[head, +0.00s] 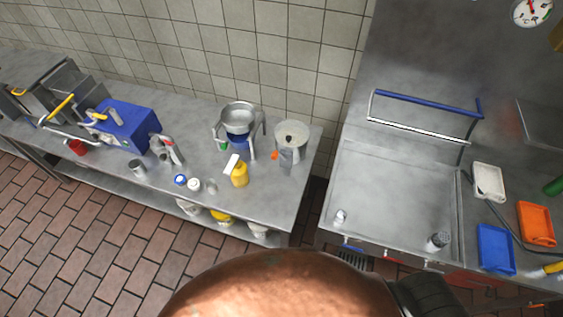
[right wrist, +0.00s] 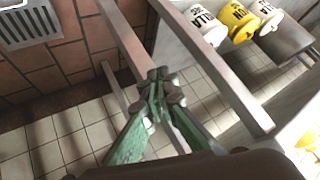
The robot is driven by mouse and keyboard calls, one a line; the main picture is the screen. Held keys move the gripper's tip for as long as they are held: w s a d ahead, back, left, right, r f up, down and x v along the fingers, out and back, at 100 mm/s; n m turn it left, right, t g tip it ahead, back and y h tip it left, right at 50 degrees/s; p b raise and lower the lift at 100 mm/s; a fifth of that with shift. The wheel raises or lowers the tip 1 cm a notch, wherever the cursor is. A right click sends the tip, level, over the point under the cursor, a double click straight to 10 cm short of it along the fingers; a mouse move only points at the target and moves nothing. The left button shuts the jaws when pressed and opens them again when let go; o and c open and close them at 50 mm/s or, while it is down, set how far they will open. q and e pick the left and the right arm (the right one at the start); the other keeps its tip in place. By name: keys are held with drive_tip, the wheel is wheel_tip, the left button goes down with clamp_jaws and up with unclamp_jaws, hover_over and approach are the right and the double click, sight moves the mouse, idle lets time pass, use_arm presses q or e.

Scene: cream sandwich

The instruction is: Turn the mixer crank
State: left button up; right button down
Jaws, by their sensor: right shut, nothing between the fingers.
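I cannot tell for sure which machine is the mixer. A steel bowl on a metal stand (head: 239,116) is at the back of the left counter. A pale cylindrical container (head: 291,134) with a dark knob on top is to its right. A blue box-shaped machine (head: 128,124) with a yellow handle is further left. No crank shows clearly. My right gripper (right wrist: 158,85) shows in the right wrist view with its green fingers shut and empty. It is over the floor beside metal counter legs, away from those machines. My left gripper is out of sight.
The left counter (head: 275,193) also holds a yellow bottle (head: 239,175) and small jars. Yellow and white labelled tubs (right wrist: 236,20) are on its lower shelf. A gap separates the counters.

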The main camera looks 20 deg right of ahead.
drive_tip(key=w+a+r+m+t, duration=0.2)
drive_tip(key=w+r, duration=0.2)
drive_tip(key=r, duration=0.5)
drive_tip(key=w+a+r+m+t+h, duration=0.1)
drive_tip(key=w+r+m+t, duration=0.2)
drive_tip(key=r, duration=0.5)
drive_tip(key=w+a+r+m+t, duration=0.1)
drive_tip(key=w+a+r+m, duration=0.1)
drive_tip(key=w+r, duration=0.5)
use_arm(q)
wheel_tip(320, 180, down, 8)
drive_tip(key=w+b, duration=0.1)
drive_tip(key=b, duration=0.7)
use_arm(e)
drive_tip(key=w+r+m+h, duration=0.2)
drive_tip(key=w+m, duration=0.1)
drive_tip(key=w, duration=0.6)
drive_tip(key=w+a+r+m+t+h, duration=0.1)
drive_tip(key=w+r+m+h, duration=0.1)
drive_tip(key=w, duration=0.8)
drive_tip(key=w+a+r+m+h, duration=0.1)
drive_tip(key=w+r+m+h, duration=0.1)
drive_tip(key=w+m, duration=0.3)
drive_tip(key=w+r, duration=0.1)
drive_tip(key=w, duration=0.3)
drive_tip(key=shift+w+a+r+m+t+h, duration=0.15)
drive_tip(key=shift+w+r+m+t+h, duration=0.15)
drive_tip(key=shift+w+t, duration=0.1)
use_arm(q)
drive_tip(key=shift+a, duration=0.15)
